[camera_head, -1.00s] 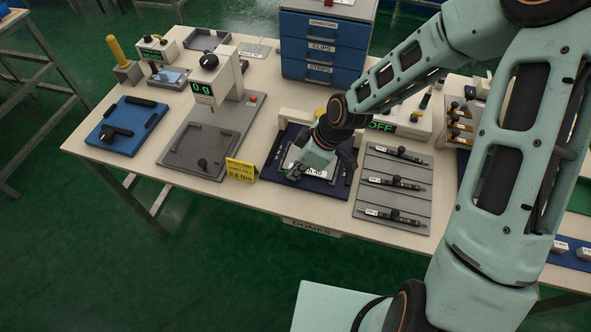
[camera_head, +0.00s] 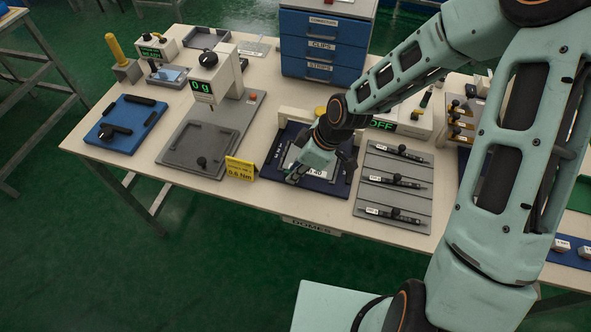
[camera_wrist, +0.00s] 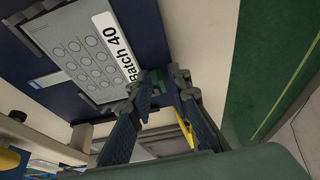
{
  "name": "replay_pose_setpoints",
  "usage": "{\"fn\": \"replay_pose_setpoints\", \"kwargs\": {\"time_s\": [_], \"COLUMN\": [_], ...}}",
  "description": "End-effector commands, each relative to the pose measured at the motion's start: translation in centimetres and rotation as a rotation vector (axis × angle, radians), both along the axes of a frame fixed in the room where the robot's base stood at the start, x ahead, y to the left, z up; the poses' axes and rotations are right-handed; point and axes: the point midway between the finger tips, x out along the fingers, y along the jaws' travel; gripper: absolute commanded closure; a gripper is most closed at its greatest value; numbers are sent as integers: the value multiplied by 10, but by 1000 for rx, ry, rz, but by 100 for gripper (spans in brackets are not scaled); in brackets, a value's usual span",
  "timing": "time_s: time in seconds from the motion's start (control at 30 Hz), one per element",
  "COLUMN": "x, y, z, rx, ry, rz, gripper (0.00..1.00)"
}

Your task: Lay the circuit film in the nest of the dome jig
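The dome jig is a dark blue base (camera_head: 272,186) at the front middle of the table, with dark locating pieces around its nest. In the wrist view, a grey sheet with rows of round pads and a white "Batch 40" label, apparently the circuit film (camera_wrist: 78,42), lies over the dark blue base (camera_wrist: 75,103). A pale strip with a blue end sticks out from its side. My gripper (camera_head: 292,180) is low over the jig. In the wrist view my gripper (camera_wrist: 166,78) has its fingertips apart beside the label end. Part of the jig is hidden by my gripper.
A grey rack of pen-like tools (camera_head: 394,187) is close on the right. A beige bar (camera_head: 293,113) is behind. Blue drawers (camera_head: 322,50) stand at the back.

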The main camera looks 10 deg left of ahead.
Motion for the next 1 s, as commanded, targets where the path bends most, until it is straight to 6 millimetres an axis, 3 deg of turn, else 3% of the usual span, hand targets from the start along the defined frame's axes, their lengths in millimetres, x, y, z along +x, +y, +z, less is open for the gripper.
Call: {"fn": "replay_pose_setpoints", "kwargs": {"time_s": [0.47, 1.0], "x": [1, -2], "y": [-4, -35], "z": [9, 81], "rx": [1, -1], "ry": [-1, -2], "rz": [-4, -5], "gripper": [75, 75]}}
